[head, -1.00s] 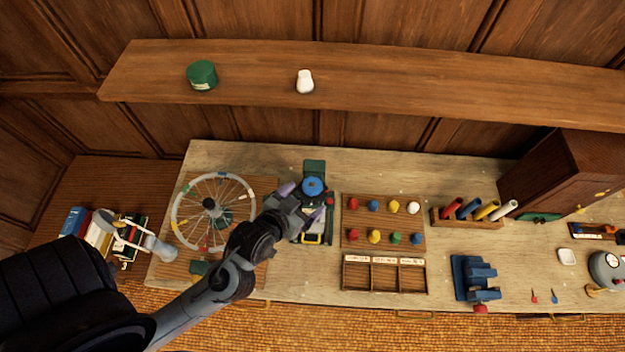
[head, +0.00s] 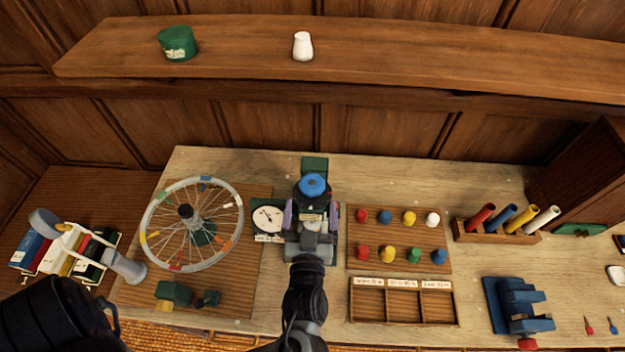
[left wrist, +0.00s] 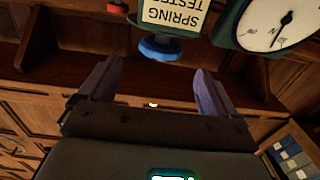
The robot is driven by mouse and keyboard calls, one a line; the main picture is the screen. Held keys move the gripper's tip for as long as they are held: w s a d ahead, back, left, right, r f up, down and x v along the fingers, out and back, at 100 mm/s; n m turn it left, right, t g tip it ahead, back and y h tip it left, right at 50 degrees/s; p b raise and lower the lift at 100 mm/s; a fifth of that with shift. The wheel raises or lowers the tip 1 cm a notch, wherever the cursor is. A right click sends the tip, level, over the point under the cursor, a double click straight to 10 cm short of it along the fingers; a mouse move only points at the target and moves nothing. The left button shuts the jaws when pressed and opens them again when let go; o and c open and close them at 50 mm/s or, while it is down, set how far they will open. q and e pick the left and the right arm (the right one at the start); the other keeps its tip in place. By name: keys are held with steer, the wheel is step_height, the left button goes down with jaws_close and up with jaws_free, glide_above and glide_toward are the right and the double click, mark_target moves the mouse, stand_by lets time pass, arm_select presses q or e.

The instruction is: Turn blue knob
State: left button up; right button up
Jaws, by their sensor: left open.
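The blue knob (head: 313,185) is a round disc on the spring tester, a dark green device (head: 314,165) at the back of the bench. My left gripper (head: 311,212) is open, its purple fingers pointing at the tester, one on each side of the knob's line. In the left wrist view, the blue knob (left wrist: 160,49) shows beyond the open left gripper (left wrist: 157,75), roughly centred between its fingers and apart from them. An upside-down label (left wrist: 173,16) reading "SPRING TESTER" is next to it. My right gripper is not in view.
A white dial (head: 267,219) and a spoked wheel (head: 193,222) stand left of the tester. A board with several coloured pegs (head: 398,240) and a compartment tray (head: 403,301) lie to the right. A shelf (head: 400,50) runs above the bench.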

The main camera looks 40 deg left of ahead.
mark_target(313, 176)
arm_select(q)
steer(key=p+x, duration=0.1)
steer(key=x, duration=0.8)
steer(key=shift+w+a, duration=0.25)
steer(key=c, duration=1)
